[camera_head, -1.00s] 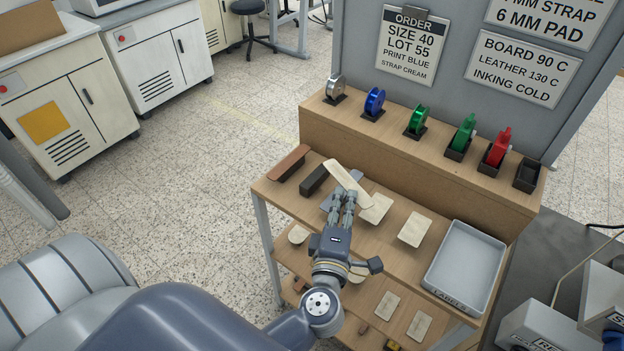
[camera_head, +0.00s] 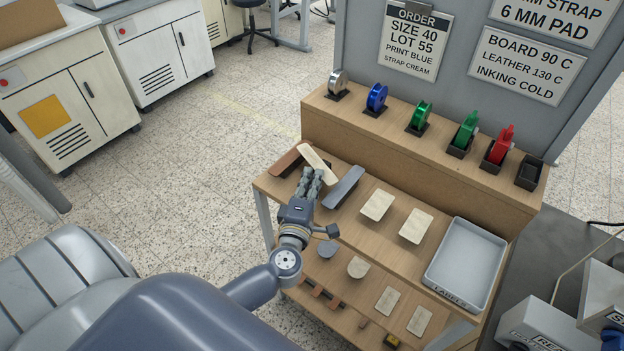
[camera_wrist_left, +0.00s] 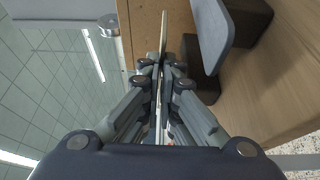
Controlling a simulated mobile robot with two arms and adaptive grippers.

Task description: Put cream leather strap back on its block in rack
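My left gripper (camera_head: 311,178) is shut on the cream leather strap (camera_head: 317,157), a pale flat strip. It holds the strap raised above the left end of the rack shelf. In the left wrist view the strap (camera_wrist_left: 163,36) shows nearly edge-on between the fingers. A bare dark block (camera_wrist_left: 201,74) sits beside the strap there; in the head view the gripper and strap largely hide it. A brown strap (camera_head: 285,163) lies on the left, and a blue-grey strap (camera_head: 343,187) on a dark block lies on the right. My right gripper is not in view.
Two cream pads (camera_head: 377,205) and a grey tray (camera_head: 465,265) are farther right on the wooden shelf. A raised ledge (camera_head: 400,142) with foil rolls stands behind. A lower shelf holds more small pieces.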

